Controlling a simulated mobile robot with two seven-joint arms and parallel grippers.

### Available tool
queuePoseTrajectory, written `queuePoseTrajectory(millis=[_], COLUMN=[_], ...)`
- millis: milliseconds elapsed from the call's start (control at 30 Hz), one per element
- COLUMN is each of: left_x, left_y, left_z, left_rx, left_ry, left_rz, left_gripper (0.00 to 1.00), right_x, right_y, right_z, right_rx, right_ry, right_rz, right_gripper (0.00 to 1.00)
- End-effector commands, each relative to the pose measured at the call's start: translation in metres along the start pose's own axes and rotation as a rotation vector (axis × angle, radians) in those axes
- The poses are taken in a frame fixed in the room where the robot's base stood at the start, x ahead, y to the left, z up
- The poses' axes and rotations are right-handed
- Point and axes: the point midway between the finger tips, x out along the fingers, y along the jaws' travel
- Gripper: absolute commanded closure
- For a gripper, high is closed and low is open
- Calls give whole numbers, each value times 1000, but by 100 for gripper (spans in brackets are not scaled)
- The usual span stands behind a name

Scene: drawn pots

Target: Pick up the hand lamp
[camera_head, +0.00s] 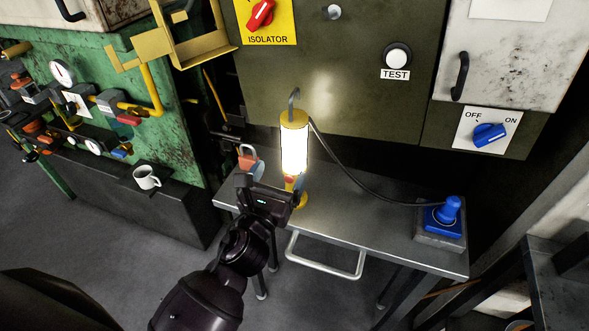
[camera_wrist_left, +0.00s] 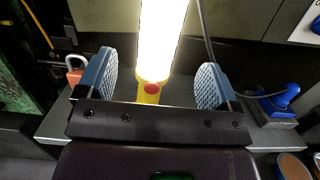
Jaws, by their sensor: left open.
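The hand lamp (camera_head: 294,147) stands upright on the small metal table, lit, with a yellow top and base and a hook above. Its lit tube also shows in the left wrist view (camera_wrist_left: 162,40), with a red button on the yellow part below. My left gripper (camera_head: 272,190) is open in front of the lamp. In the left wrist view the blue finger pads (camera_wrist_left: 154,82) stand apart, one on each side of the lamp's lower part, with gaps on both sides. The lamp's foot is partly hidden by the gripper. My right gripper is not in view.
The metal table (camera_head: 365,228) has a front rail (camera_head: 325,262). A blue plug-like device (camera_head: 446,215) on a grey block stands at its right end, joined by the cable (camera_head: 360,188). A red padlock (camera_head: 248,160) is left of the lamp. A cabinet (camera_head: 335,70) rises behind.

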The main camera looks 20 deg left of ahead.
Motion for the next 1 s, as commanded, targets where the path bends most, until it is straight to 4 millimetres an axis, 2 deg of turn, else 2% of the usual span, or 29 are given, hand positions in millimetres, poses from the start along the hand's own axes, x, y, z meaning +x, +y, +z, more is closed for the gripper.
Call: queuePoseTrajectory(millis=[200,367,467,800,1000], left_x=[29,37,43,84,90], left_y=[0,0,0,0,0], left_z=[2,1,2,2,2], left_rx=[-3,-2,-4,-5,-4], left_ry=[-2,0,-2,-1,0], left_rz=[-2,-1,-1,0,-1], left_gripper=[14,14,14,14,14], right_x=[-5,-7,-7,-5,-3], right_y=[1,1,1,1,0], right_z=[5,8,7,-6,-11], right_rx=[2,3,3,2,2], right_ry=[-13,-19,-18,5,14], right_rz=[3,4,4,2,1], right_gripper=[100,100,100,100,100])
